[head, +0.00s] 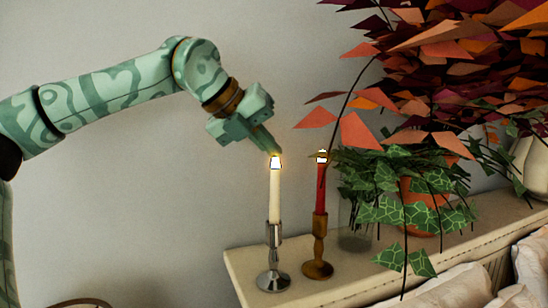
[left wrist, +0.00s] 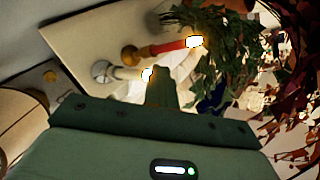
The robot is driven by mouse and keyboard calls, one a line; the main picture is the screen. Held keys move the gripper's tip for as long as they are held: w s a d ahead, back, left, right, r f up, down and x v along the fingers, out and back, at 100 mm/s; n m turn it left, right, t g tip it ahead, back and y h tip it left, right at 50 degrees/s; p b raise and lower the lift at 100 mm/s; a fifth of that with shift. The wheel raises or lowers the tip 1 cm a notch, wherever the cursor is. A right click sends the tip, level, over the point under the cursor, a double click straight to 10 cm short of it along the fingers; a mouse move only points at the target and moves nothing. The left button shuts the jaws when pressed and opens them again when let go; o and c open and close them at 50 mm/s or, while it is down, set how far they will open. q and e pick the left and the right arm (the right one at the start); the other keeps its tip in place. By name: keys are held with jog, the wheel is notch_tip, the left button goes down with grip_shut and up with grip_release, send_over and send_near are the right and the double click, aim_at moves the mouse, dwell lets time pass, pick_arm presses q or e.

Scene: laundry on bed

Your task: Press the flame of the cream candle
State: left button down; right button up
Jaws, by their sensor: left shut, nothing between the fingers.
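The cream candle (head: 274,195) stands upright in a silver holder (head: 274,268) on the shelf, with a lit flame (head: 275,161) at its top. The red candle (head: 321,185), also lit, stands to its right in a wooden holder (head: 318,257). My left gripper (head: 276,150) is shut and empty, its fingertips pointing down right at the cream candle's flame. The tips look very close to the flame; I cannot tell whether they touch. In the left wrist view the fingers (left wrist: 160,88) end beside the cream candle's flame (left wrist: 147,75). My right gripper is not in view.
A plant with orange and dark red leaves (head: 440,70) and green ivy (head: 420,195) crowds the right side, close to the red candle. White pillows (head: 440,295) lie in front of the shelf (head: 345,285). The space left of the cream candle is free.

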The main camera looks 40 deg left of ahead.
pick_arm(q)
jog(key=shift+f, duration=0.35)
jog(key=shift+r, duration=0.35)
notch_tip(320, 180, up, 6)
jog(key=p, duration=0.5)
jog(key=shift+r, duration=0.1)
dwell(0.3)
